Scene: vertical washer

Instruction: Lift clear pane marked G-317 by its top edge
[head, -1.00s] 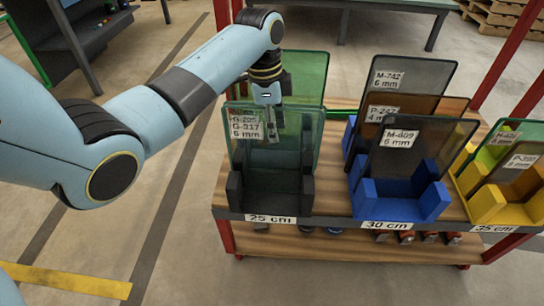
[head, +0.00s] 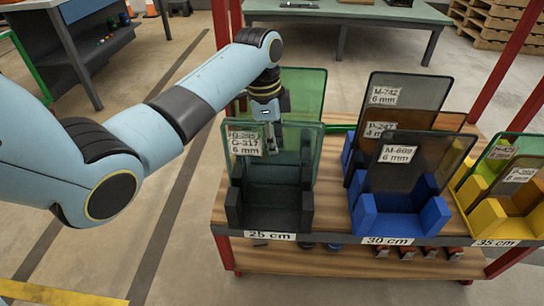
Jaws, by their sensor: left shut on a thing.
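The clear greenish pane marked G-317 (head: 298,146) stands in the front of the dark 25 cm holder (head: 272,211). Its white label at the upper left reads G-317, 6 mm. A line of another label shows just above it. My left gripper (head: 267,131) is at the pane's top edge, near its middle, and is shut on the pane. The fingers show partly through the glass. The pane still sits low between the holder's dark posts. Another green pane (head: 308,92) stands behind it. My right gripper is out of view.
To the right, a blue 30 cm holder (head: 400,222) carries panes M-609, P-247 and M-742, and a yellow 35 cm holder (head: 492,220) carries more. Red rack posts (head: 493,60) rise at the back and right. A green table (head: 350,12) stands behind.

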